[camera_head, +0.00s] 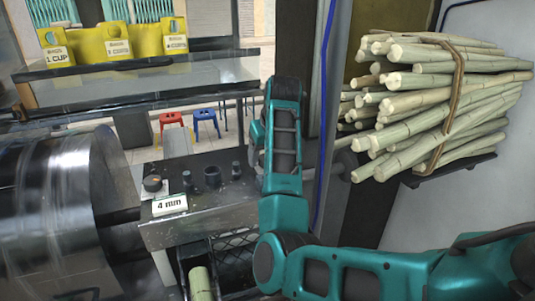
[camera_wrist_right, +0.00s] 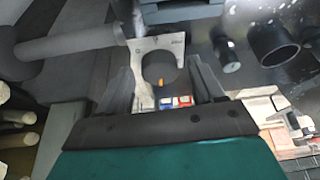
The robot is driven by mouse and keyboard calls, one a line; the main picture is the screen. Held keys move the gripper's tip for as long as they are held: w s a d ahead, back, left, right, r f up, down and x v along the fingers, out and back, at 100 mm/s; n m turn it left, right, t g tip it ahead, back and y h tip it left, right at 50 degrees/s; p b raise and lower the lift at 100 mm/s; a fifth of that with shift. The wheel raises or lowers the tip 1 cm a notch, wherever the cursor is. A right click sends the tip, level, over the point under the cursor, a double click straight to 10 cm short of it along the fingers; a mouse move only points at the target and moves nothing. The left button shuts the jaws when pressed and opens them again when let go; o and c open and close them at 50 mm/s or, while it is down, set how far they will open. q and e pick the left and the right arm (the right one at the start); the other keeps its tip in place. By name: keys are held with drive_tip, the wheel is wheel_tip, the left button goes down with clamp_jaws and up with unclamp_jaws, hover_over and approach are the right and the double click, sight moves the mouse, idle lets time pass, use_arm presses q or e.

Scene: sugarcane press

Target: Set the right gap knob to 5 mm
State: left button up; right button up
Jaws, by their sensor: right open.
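In the right wrist view, a dark round knob (camera_wrist_right: 160,66) with an orange mark on its lower edge sits on a white plate (camera_wrist_right: 138,46). My right gripper (camera_wrist_right: 161,76) is open, with one finger on each side of this knob; I cannot tell if they touch it. In the head view, my right arm covers the right end of the control panel (camera_head: 205,212), so this knob and the gripper's fingers are hidden. Another dark knob (camera_head: 152,184) on a white plate shows at the panel's left end, with a "4 mm" label (camera_head: 170,204) in front. My left gripper is not in view.
Between the panel's ends stand dark posts (camera_head: 212,176). A large metal drum (camera_head: 50,200) is at the left. A tied bundle of cane (camera_head: 440,100) rests on a shelf at the right. A cane piece (camera_head: 200,284) lies in the chute below the panel.

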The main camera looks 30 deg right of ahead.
drive_tip(key=shift+c, duration=0.3)
drive_tip(key=c, duration=1)
drive_tip(key=shift+o, duration=0.2)
drive_tip(key=shift+m, duration=0.4)
drive_tip(key=m+h, duration=0.1)
drive_tip(key=m, duration=0.2)
drive_tip(key=m+g+h, duration=0.1)
drive_tip(key=m, duration=0.1)
drive_tip(key=shift+w+a+m, duration=0.15)
drive_tip(key=shift+m, duration=0.25)
drive_tip(key=m+g, duration=0.1)
drive_tip(key=m, duration=0.1)
drive_tip(key=m+g+h, duration=0.1)
drive_tip(key=m, duration=0.2)
drive_tip(key=shift+w+a+h, duration=0.1)
drive_tip(key=shift+h, duration=0.2)
drive_tip(key=m+g, duration=0.1)
drive_tip(key=m, duration=0.2)
drive_tip(key=m+g, duration=0.1)
drive_tip(key=m, duration=0.1)
drive_tip(key=shift+w+m, duration=0.15)
drive_tip(key=shift+m, duration=0.25)
drive_tip(key=m+g, duration=0.1)
drive_tip(key=m, duration=0.1)
drive_tip(key=m+g, duration=0.1)
drive_tip(key=m, duration=0.2)
drive_tip(key=shift+w+y, duration=0.1)
drive_tip(key=shift+y, duration=0.3)
drive_tip(key=shift+m, duration=0.4)
